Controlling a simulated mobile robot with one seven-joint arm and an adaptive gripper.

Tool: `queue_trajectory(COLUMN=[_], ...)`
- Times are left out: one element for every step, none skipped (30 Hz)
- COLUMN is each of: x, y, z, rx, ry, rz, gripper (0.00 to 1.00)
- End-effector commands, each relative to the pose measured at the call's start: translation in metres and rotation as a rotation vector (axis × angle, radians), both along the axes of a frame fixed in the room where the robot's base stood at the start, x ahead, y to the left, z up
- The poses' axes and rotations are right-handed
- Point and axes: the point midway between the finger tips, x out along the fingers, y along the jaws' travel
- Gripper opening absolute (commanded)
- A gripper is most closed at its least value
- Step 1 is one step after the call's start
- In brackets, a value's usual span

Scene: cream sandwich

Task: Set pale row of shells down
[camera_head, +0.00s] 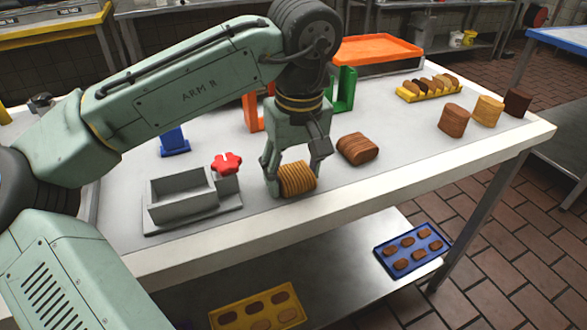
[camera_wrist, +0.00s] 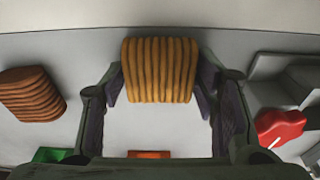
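The pale row of shells (camera_head: 298,179) is a tan, ribbed row lying on its side near the table's front edge. In the wrist view the pale row (camera_wrist: 160,70) sits between the two fingers, with the pads against its ends. My gripper (camera_head: 296,172) points down and is shut on it; the fingers also show in the wrist view (camera_wrist: 160,88). The row is at or just above the table top (camera_head: 375,200); I cannot tell whether it touches.
A darker brown row (camera_head: 358,149) lies right of my gripper. A grey bin fixture (camera_head: 182,197) with a red knob (camera_head: 227,163) stands to the left. Orange and green (camera_head: 344,90) stands are behind. Upright stacks (camera_head: 454,120) and a yellow rack (camera_head: 425,95) stand at right.

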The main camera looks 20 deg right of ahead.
Motion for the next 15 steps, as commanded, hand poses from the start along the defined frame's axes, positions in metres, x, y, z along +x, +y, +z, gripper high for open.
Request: queue_trajectory(x=[0.0001, 0.0001, 0.0001, 0.0001, 0.0001, 0.0001, 0.0001, 0.0001, 0.0001, 0.0001, 0.0001, 0.0, 0.0001, 0.0001, 0.0002], y=[0.0, 0.0, 0.0, 0.0001, 0.0001, 0.0001, 0.0001, 0.0001, 0.0001, 0.0001, 0.0001, 0.0001, 0.0001, 0.0001, 0.0001], z=[0.0002, 0.0002, 0.0003, 0.0003, 0.0003, 0.0003, 0.0003, 0.0003, 0.0003, 0.0003, 0.0003, 0.0005, 0.0011, 0.0022, 0.005], rx=[0.0, 0.0, 0.0, 0.0, 0.0, 0.0, 0.0, 0.0, 0.0, 0.0, 0.0, 0.0, 0.0, 0.0, 0.0], ry=[0.0, 0.0, 0.0, 0.0, 0.0, 0.0, 0.0, 0.0, 0.0, 0.0, 0.0, 0.0, -0.001, -0.001, -0.002], rz=[0.0, 0.0, 0.0, 0.0, 0.0, 0.0, 0.0, 0.0, 0.0, 0.0, 0.0, 0.0, 0.001, 0.001, 0.001], gripper=[0.6, 0.62, 0.65, 0.67, 0.68, 0.68, 0.68, 0.68, 0.68, 0.68, 0.68, 0.68, 0.68, 0.68, 0.68])
